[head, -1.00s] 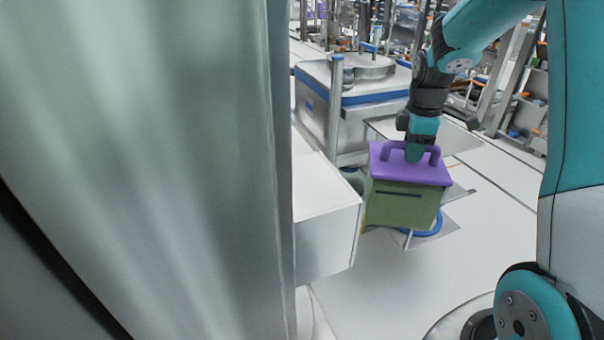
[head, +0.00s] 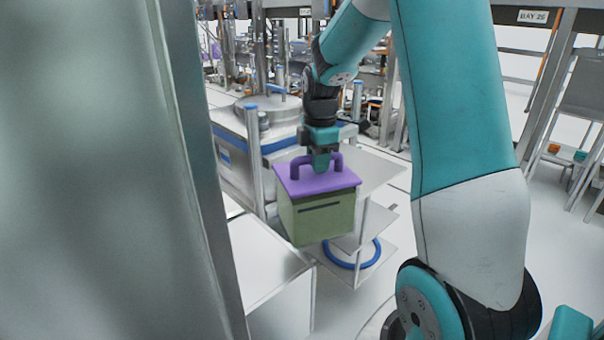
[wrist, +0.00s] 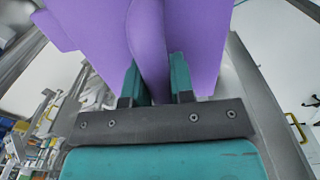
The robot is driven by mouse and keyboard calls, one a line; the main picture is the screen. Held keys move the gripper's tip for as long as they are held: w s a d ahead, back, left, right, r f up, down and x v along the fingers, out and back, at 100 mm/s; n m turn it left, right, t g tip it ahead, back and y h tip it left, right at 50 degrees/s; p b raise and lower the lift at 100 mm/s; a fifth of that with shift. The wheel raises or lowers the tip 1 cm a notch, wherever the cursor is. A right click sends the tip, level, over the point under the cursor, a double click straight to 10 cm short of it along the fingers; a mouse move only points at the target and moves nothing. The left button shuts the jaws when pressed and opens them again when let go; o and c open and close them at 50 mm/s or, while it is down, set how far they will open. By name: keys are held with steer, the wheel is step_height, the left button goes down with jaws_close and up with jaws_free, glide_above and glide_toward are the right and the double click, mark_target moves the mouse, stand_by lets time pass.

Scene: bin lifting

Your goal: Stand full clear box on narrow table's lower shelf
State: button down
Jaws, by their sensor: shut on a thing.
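The box (head: 318,222) is a green, see-through-looking container with a purple lid (head: 318,180) and a purple handle. My gripper (head: 321,170) is shut on that handle and holds the box upright in the air. In the wrist view the two teal fingertips (wrist: 158,82) sit on either side of the purple handle (wrist: 150,45). A narrow table (head: 378,172) with a pale top stands behind and to the right of the box. Its lower shelf (head: 378,214) shows partly beside the box, which hides the rest. The box's contents cannot be made out.
A blue ring (head: 352,256) lies low under the narrow table, near its thin post. A white cabinet (head: 268,262) stands close at the box's lower left. A large grey panel (head: 90,170) blocks the left. A blue-banded machine (head: 240,150) stands behind. Open floor lies right.

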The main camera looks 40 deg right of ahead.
steer(key=a+p, duration=0.6)
steer(key=a, duration=1.2)
step_height(320, 180, down, 7)
steer(key=p, duration=0.2)
steer(key=shift+a+p, duration=0.35)
steer(key=shift+p, duration=0.05)
steer(key=c, duration=1)
jaws_free()
